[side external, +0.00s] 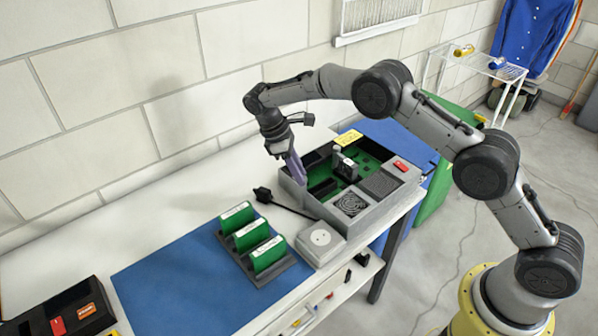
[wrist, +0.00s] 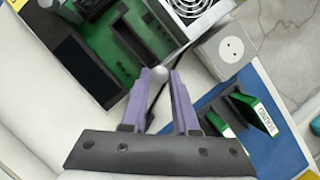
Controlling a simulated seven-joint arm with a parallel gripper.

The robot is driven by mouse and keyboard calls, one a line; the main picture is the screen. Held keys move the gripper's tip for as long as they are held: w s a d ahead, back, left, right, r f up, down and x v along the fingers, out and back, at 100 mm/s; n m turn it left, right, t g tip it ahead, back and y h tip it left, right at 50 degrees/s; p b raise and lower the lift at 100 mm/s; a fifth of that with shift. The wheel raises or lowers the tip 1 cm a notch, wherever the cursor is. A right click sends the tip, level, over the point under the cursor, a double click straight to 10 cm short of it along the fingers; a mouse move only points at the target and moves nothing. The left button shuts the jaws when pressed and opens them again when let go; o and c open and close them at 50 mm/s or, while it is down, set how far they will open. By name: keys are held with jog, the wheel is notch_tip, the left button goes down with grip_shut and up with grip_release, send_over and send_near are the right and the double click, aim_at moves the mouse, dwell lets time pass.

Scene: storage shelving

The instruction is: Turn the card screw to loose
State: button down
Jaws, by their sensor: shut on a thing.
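My gripper (side external: 299,180) has its purple fingers pointing down at the left edge of the grey open case (side external: 327,214). In the wrist view my gripper (wrist: 160,78) has its fingertips on either side of a small pale round head, the card screw (wrist: 159,73). It is shut on the screw, at the edge of the case beside the green board (wrist: 108,40). The screw's shaft is hidden, and I cannot tell how far it is turned. In the side view the fingers hide the screw.
A rack of green cards (side external: 268,254) stands on the blue mat (side external: 165,280). A grey socket box (side external: 321,240) and a black plug with its cable (side external: 263,195) lie close to the case. A black tray (side external: 75,310) is at the far left. The bench behind the mat is clear.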

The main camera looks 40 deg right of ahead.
jog(key=c, duration=0.7)
grip_release()
jog(key=v, duration=1.2)
